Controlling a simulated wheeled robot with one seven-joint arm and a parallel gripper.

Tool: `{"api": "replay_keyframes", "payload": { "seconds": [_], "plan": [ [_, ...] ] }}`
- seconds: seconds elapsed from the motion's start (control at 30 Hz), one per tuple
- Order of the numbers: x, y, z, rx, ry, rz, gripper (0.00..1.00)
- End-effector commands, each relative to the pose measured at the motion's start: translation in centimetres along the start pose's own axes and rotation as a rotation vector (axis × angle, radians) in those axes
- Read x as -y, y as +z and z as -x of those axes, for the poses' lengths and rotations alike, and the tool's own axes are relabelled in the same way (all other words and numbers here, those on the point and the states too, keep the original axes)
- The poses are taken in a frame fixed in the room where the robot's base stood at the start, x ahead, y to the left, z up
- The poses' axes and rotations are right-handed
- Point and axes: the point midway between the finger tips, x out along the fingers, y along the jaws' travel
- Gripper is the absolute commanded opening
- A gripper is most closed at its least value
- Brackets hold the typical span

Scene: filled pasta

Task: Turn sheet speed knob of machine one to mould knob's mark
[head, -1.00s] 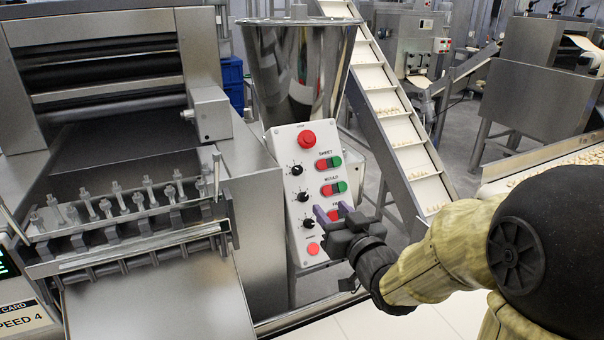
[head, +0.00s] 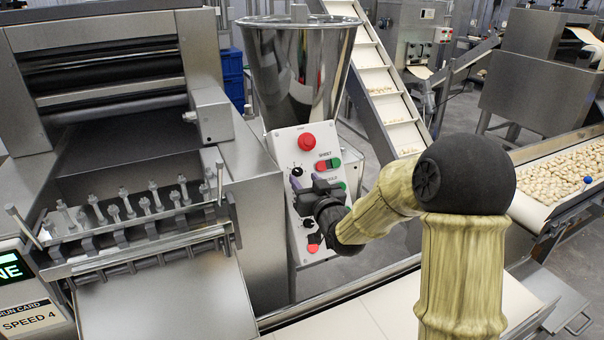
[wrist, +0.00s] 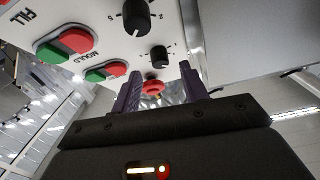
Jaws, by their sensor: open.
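The control panel (head: 318,143) of the machine with the steel hopper tilts back in the head view. The sheet speed knob (head: 296,171), small and black, is just above my gripper (head: 308,182); it also shows in the wrist view (wrist: 159,57). The mould knob (wrist: 135,17) shows at the top of the wrist view, with scale marks; my gripper hides it in the head view. My gripper's purple fingers are open and empty in front of the panel. In the wrist view a red mushroom button (wrist: 153,87) appears between them.
A lower black knob (head: 309,224) and red button (head: 313,248) sit below my gripper. Red-green button pairs (head: 328,164) line the panel's right side. A run card (head: 28,319) reads SPEED 4. The roller machine (head: 110,80) stands left, an inclined conveyor (head: 385,85) behind.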

Motion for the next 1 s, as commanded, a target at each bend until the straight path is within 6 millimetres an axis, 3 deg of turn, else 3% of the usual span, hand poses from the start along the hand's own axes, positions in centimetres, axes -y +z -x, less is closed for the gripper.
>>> {"api": "replay_keyframes", "payload": {
  "seconds": [0.2, 0.53, 0.77, 1.0],
  "plan": [
    [0.1, 0.0, -2.5, 0.001, -0.001, -0.001, 0.44],
    [0.0, 0.0, -2.9, 0.0, -0.001, 0.0, 0.44],
    [0.0, 0.0, -2.9, 0.0, -0.001, 0.0, 0.0],
    [0.0, 0.0, -2.9, 0.0, 0.005, -0.008, 0.0]
  ]
}}
